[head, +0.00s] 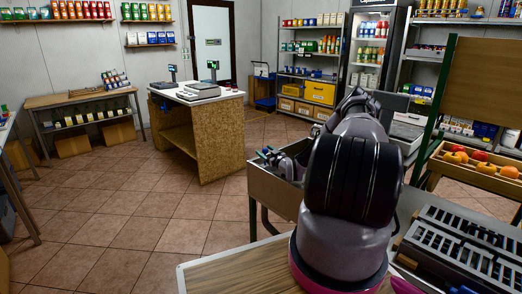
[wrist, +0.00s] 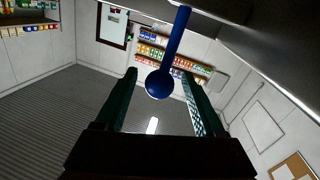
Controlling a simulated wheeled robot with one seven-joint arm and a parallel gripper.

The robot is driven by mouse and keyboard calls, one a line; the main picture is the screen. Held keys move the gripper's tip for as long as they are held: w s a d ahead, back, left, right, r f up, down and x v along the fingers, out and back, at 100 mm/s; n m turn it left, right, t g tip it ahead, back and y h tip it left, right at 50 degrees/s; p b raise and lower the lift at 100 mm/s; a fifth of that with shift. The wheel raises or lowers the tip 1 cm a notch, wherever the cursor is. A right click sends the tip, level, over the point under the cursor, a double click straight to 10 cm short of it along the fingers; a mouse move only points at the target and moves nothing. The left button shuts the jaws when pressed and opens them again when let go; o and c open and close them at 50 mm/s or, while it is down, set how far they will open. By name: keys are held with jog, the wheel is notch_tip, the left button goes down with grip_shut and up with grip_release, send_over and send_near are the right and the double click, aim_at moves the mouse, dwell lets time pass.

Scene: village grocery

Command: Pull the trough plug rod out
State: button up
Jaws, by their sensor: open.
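The plug rod (wrist: 174,40) is a blue rod with a round ball end (wrist: 159,84) in the wrist view. It runs from the top edge of that view down to the ball, which sits between my gripper's two green fingers (wrist: 160,88). A gap shows on both sides of the ball, so my gripper is open and not holding it. In the head view the grey metal trough (head: 262,190) stands beyond my arm, which hides its right part. My gripper (head: 269,156) is small there, at the trough's rim. The rod's lower end is hidden.
A wooden counter (head: 235,272) is in front. A slotted dark crate (head: 455,255) lies at right, and a fruit stand (head: 470,175) stands behind it. A checkout counter (head: 205,140) with scales stands further back. The tiled floor (head: 130,210) at left is clear.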

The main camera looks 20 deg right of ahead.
jog(key=w, duration=0.3)
jog(key=shift+w+a, duration=0.15)
jog(key=shift+a, duration=0.1)
jog(key=shift+c, duration=0.3)
grip_shut()
dwell(1.0)
